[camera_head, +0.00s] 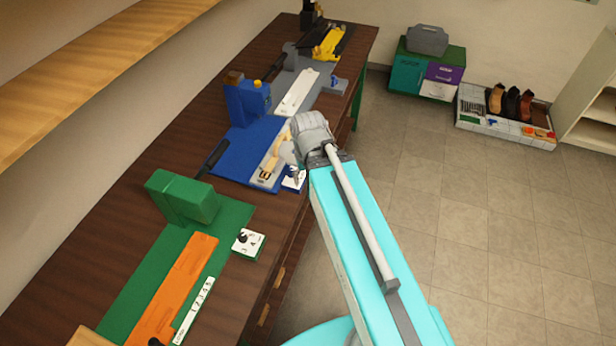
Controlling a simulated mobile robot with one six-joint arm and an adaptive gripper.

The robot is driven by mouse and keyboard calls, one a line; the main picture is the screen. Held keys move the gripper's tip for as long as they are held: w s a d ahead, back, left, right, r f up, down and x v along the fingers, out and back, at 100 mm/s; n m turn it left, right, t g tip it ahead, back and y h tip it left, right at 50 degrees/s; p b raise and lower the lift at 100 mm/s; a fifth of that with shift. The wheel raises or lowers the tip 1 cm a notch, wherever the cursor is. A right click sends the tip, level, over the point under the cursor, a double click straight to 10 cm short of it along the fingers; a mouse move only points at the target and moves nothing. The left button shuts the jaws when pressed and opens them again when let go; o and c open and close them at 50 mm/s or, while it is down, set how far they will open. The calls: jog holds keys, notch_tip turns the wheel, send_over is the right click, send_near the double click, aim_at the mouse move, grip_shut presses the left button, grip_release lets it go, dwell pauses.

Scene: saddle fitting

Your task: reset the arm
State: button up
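My arm reaches up from the bottom right of the head view. Its long teal link ends in a grey joint over the right edge of the workbench (135,205), beside the blue station (237,158). A pale part of the arm's end shows just left of that joint, close to the station's light strip (268,165). I cannot make out the fingers of my gripper, nor whether it touches or holds anything.
A green station with a green block (183,198), an orange strip (178,290) and a dial box (248,243) is nearest. Grey and yellow stations stand farther back. A wooden shelf (90,70) overhangs the left. A cabinet (427,72) and tray (505,128) stand beyond clear floor.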

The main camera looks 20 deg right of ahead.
jog(key=shift+f, duration=0.15)
jog(key=shift+f+b, duration=0.55)
jog(key=shift+b, duration=0.1)
dwell(1.9)
